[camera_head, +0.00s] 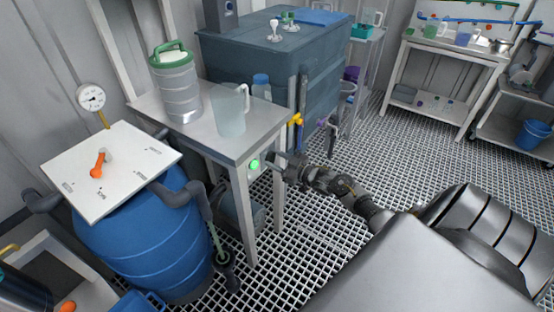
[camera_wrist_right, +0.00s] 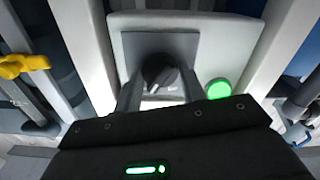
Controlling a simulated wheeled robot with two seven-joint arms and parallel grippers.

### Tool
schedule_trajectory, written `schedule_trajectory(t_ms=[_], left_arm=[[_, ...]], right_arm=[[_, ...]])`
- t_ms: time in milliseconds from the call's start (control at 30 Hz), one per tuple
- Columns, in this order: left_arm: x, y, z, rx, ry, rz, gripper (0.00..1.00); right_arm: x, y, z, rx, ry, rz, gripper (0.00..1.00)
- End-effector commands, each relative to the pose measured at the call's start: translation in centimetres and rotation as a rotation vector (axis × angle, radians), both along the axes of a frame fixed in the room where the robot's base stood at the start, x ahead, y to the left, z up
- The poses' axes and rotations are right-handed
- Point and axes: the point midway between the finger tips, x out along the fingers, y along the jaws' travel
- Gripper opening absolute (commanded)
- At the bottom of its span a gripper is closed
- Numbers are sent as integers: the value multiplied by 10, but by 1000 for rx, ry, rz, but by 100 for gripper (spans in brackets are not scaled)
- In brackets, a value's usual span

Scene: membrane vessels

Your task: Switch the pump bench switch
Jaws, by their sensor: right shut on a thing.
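The pump bench switch (camera_wrist_right: 160,74) is a black rotary knob on a grey plate in the right wrist view. A lit green lamp (camera_wrist_right: 219,89) sits right of it, and the lamp also shows in the head view (camera_head: 254,164) on the front of the bench. My right gripper (camera_wrist_right: 160,92) has a finger on each side of the knob and is shut on it. In the head view my right gripper (camera_head: 276,163) reaches the bench front from the right and hides the knob. My left gripper is not in view.
The metal bench (camera_head: 200,133) carries a steel canister (camera_head: 177,90) and a clear jug (camera_head: 230,115). A blue barrel (camera_head: 150,245) with a white lid panel (camera_head: 125,165) stands left. A yellow valve handle (camera_head: 295,119) is close above my right arm. Grated floor (camera_head: 390,160) lies open to the right.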

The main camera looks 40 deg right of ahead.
Motion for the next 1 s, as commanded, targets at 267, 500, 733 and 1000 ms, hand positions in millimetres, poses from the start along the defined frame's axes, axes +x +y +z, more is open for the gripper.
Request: schedule_trajectory(t_ms=[267, 500, 733, 1000], left_arm=[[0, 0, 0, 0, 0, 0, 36], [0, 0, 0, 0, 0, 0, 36], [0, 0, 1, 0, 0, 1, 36], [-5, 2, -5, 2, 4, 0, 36]], right_arm=[[0, 0, 0, 2, 1, 0, 43], [0, 0, 0, 1, 0, 0, 62], [-2, -1, 0, 0, 1, 0, 62], [-44, -13, -1, -1, 4, 1, 62]])
